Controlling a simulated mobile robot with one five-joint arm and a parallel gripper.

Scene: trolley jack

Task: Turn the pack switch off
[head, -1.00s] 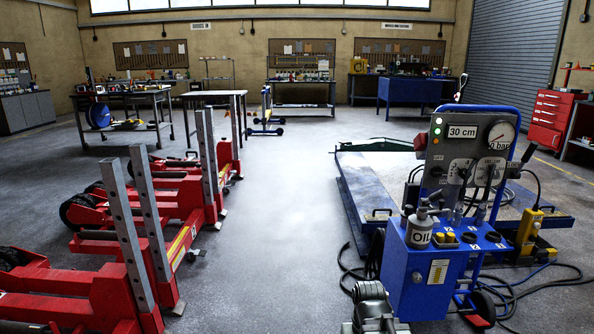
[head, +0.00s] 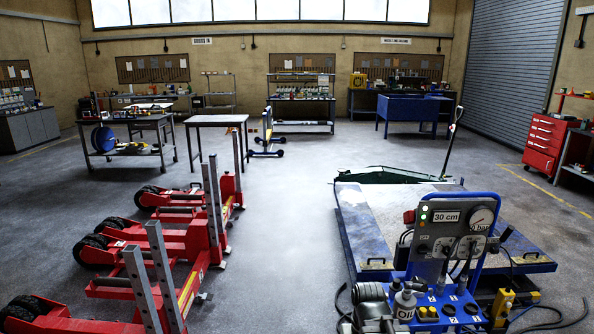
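The blue power pack (head: 462,300) stands upright at the lower right, its lower part cut off by the frame. A small red part (head: 409,216) sits at the panel's left edge. I cannot tell which part is the pack switch, or its position. Grey links of my arm show at the bottom, just left of the pack. My gripper's fingertips are not visible.
Black hoses lie on the floor around the pack. A low blue platform (head: 355,248) is behind it. Red lifting columns (head: 185,250) line the left. The floor (head: 280,250) between them is clear.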

